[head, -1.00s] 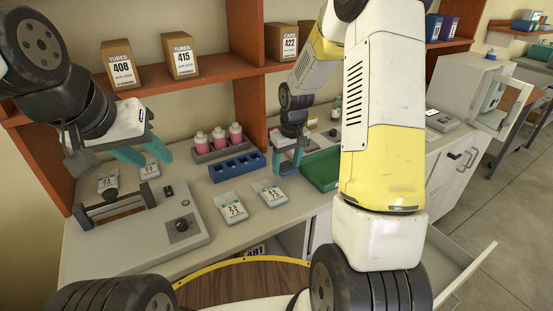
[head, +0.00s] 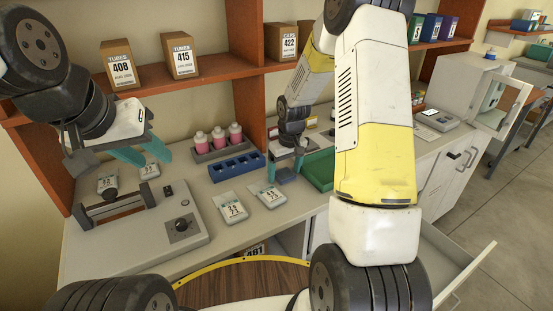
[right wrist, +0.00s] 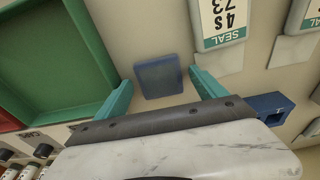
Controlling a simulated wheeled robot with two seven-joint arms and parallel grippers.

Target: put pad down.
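The pad (head: 286,176), a small dark blue square, lies flat on the bench, left of the green tray. It also shows in the right wrist view (right wrist: 159,77). My right gripper (head: 287,167) is open just above it. In the right wrist view its teal fingers (right wrist: 160,79) stand either side of the pad, with a gap on each side.
The green tray (right wrist: 58,108) lies close beside my right gripper. A blue rack (head: 237,167) and labelled seal packs (head: 269,196) stand to the left of the pad. Pink-filled bottles (head: 218,138) stand behind. An open drawer (head: 452,262) juts out at the lower right.

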